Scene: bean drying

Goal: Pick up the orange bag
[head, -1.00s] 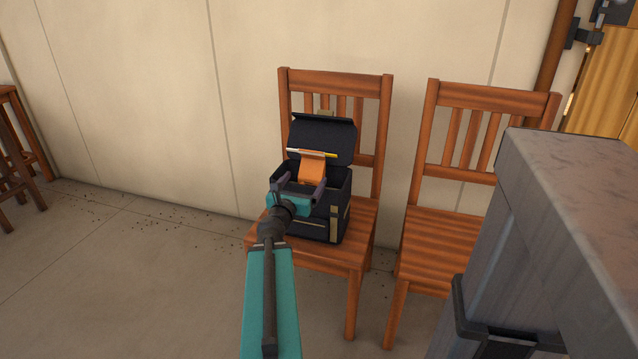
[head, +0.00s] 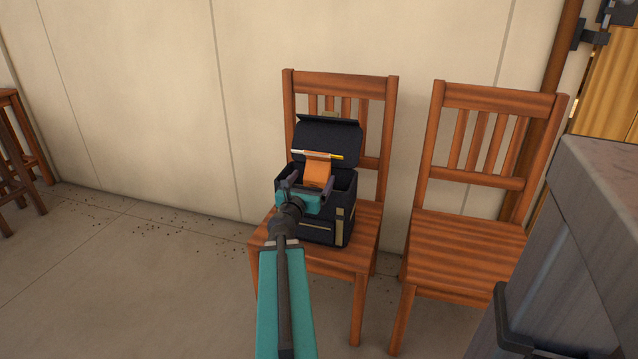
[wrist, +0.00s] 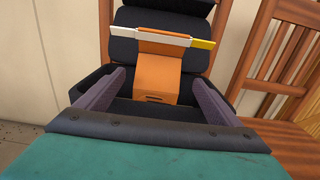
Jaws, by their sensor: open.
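The orange bag (head: 318,170) stands in the opening of a dark box-like bag (head: 323,226) with its lid raised. In the wrist view the orange bag (wrist: 158,76) has a white and yellow strip across its top. My gripper (head: 309,187) is open at the front of the dark bag's opening. In the wrist view its two grey fingers (wrist: 160,84) spread to the left and right of the orange bag's lower part, with gaps on both sides. The orange bag's bottom is hidden inside the dark bag.
The dark bag sits on a wooden chair (head: 364,230). A second wooden chair (head: 465,247) stands to its right. A grey block-like surface (head: 580,240) fills the right foreground. The wall (head: 130,100) is close behind the chairs. The floor at left is open.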

